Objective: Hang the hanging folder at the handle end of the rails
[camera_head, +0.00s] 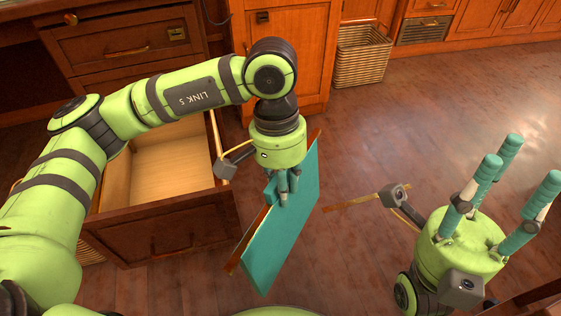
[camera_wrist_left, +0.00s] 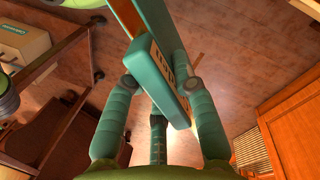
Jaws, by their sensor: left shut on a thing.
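The hanging folder (camera_head: 285,225) is a flat teal sheet with brown-gold bars along its edges, held tilted in the air right of the open drawer. My left gripper (camera_head: 282,190) is shut on its upper face. In the left wrist view the folder (camera_wrist_left: 150,30) passes between the fingers (camera_wrist_left: 160,105), with a pale lettered label showing. My right gripper (camera_head: 516,165) is open and empty, fingers up.
A wooden cabinet (camera_head: 285,45) stands behind the drawer, with a wicker basket (camera_head: 361,58) beside it. A thin brass-coloured strip (camera_head: 350,203) shows between the folder and my right gripper.

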